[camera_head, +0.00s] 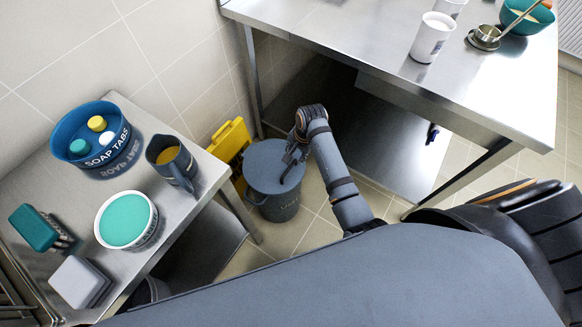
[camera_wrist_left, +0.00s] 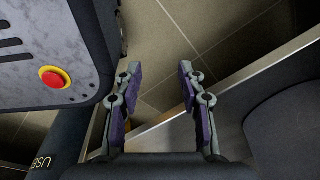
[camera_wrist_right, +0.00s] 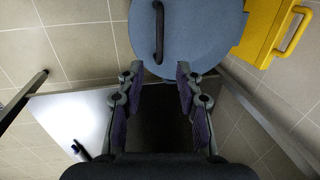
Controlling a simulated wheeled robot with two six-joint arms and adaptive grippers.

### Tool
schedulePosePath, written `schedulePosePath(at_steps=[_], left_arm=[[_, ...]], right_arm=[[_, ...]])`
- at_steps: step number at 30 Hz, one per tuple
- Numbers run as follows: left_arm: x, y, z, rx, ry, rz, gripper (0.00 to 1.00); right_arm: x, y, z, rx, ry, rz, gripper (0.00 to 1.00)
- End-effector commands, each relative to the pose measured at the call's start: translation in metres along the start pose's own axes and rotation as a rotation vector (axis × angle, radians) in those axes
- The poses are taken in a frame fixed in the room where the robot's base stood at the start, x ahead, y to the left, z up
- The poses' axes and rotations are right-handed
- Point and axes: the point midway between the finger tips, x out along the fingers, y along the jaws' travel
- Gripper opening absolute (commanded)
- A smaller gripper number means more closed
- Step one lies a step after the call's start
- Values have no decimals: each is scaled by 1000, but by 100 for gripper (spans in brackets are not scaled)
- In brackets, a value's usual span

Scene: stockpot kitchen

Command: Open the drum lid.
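The drum (camera_head: 278,206) is a grey-blue bin standing on the floor between the two steel tables. Its round lid (camera_head: 262,164) is on top and looks closed. In the right wrist view the lid (camera_wrist_right: 202,38) shows a dark bar handle (camera_wrist_right: 159,32) across it. My right gripper (camera_head: 290,165) is over the lid's right side in the head view. In the right wrist view its fingers (camera_wrist_right: 155,72) are apart and empty, near the lid's edge and short of the handle. My left gripper (camera_wrist_left: 160,75) is open and empty over the floor; the head view does not show it.
The left table (camera_head: 178,225) holds a blue soap-tabs tub (camera_head: 70,128), a jug (camera_head: 172,165) and a teal-filled tub (camera_head: 126,219). The right table (camera_head: 350,30) has a leg and lower shelf close to my right arm.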

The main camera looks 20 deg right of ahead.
Motion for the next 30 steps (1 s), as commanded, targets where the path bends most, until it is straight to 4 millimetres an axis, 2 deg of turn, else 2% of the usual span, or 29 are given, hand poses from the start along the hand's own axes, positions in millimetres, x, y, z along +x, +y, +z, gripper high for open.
schedulePosePath(at_steps=[4, 9, 15, 19, 27, 28, 30], left_arm=[[5, 0, 7, 0, -10, 0, 40], [15, 1, 12, 1, -16, 0, 40], [25, 1, 14, 1, -17, -1, 40], [27, 1, 14, 1, -17, -1, 40], [26, 0, 14, 1, -17, -2, 40], [26, 0, 14, 1, -17, -2, 40], [26, 0, 14, 1, -17, -2, 40]], right_arm=[[20, 1, 0, -1, -2, 3, 35], [59, 2, 1, -3, -2, 4, 35], [93, 2, 0, -3, 0, 3, 35], [103, 1, 0, -3, 1, 2, 35], [104, 1, 0, -4, 1, 1, 35], [104, 1, 0, -4, 1, 1, 34], [104, 1, 0, -4, 1, 1, 24]])
